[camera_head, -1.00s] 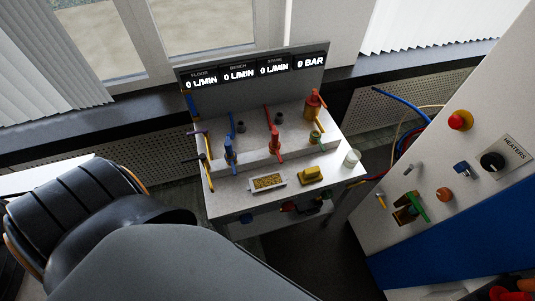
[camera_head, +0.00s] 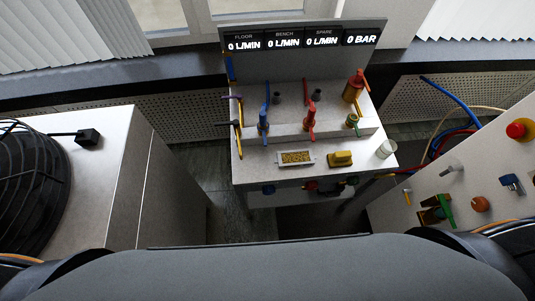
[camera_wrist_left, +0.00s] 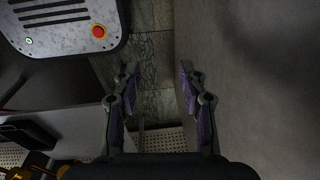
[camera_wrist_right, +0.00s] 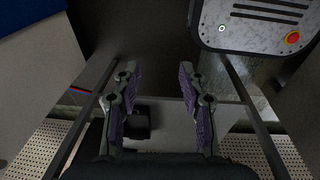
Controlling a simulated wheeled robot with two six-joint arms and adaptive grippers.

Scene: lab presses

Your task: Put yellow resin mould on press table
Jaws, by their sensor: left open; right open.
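The yellow mould (camera_head: 340,159) sits on the front part of the white bench (camera_head: 250,171), right of a small tray of yellowish grains (camera_head: 296,158). The press table is not clearly identifiable in any view. My left gripper (camera_wrist_left: 158,82) is open and empty in the left wrist view, pointing down toward the floor. My right gripper (camera_wrist_right: 156,80) is open and empty in the right wrist view. Neither gripper shows in the head view, so both are away from the mould.
A white jar (camera_head: 386,149) stands right of the mould. Valves with blue (camera_head: 264,118) and red handles (camera_head: 311,118) rise behind it. A white cabinet (camera_head: 130,180) stands left, a control panel (camera_head: 470,180) right. Dark floor lies between.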

